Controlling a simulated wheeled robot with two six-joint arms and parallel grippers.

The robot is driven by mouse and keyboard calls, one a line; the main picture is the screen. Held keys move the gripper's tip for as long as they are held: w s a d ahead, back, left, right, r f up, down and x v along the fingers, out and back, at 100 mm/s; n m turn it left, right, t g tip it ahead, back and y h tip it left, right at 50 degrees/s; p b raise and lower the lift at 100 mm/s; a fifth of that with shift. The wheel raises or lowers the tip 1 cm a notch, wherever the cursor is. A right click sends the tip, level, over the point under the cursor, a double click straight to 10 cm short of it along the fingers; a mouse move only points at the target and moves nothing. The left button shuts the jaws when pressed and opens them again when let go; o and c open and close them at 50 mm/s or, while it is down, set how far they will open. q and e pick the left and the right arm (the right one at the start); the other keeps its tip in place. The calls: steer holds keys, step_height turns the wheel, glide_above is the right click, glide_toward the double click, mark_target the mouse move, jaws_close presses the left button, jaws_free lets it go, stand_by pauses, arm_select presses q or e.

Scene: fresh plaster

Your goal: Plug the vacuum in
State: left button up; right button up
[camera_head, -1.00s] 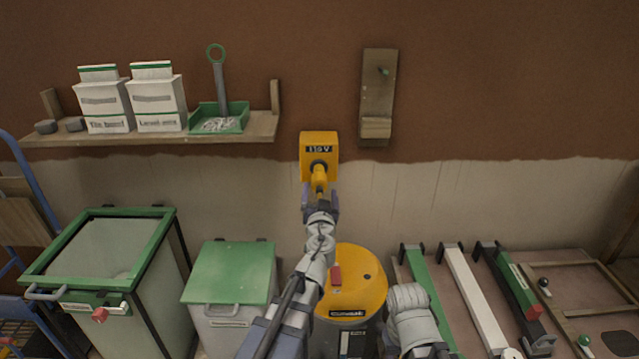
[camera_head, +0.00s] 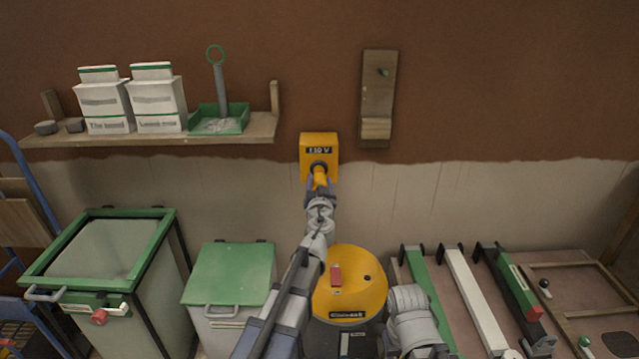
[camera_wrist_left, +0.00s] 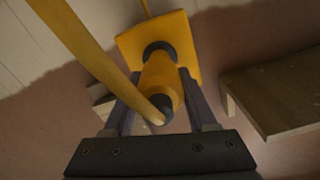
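The yellow socket box (camera_head: 319,143), marked 110 V, is on the wall at centre; the left wrist view also shows it (camera_wrist_left: 190,35). The yellow plug (camera_wrist_left: 160,82) points into its dark round socket opening; I cannot tell how deep it sits. My left gripper (camera_head: 320,186) is at the plug, below the box. In the left wrist view its fingers (camera_wrist_left: 160,92) lie against both sides of the plug. The yellow cable (camera_wrist_left: 85,45) loops across that view. The yellow-topped vacuum (camera_head: 352,290) stands below, partly hidden by my left arm. My right gripper is out of view.
A shelf (camera_head: 150,137) with boxes and a green dustpan is left of the socket. A wooden wall bracket (camera_head: 379,90) is to its right. A green-lidded bin (camera_head: 230,272) and a green-rimmed bin (camera_head: 105,213) stand lower left. Green and white bars (camera_head: 470,285) lie lower right.

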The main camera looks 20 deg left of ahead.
mark_target(319, 174)
arm_select(q)
jaws_close()
stand_by(0.5)
steer(key=x, duration=0.5)
steer(key=shift+w, duration=0.1)
steer(key=o, duration=0.5)
jaws_free()
steer(key=shift+s, duration=0.2)
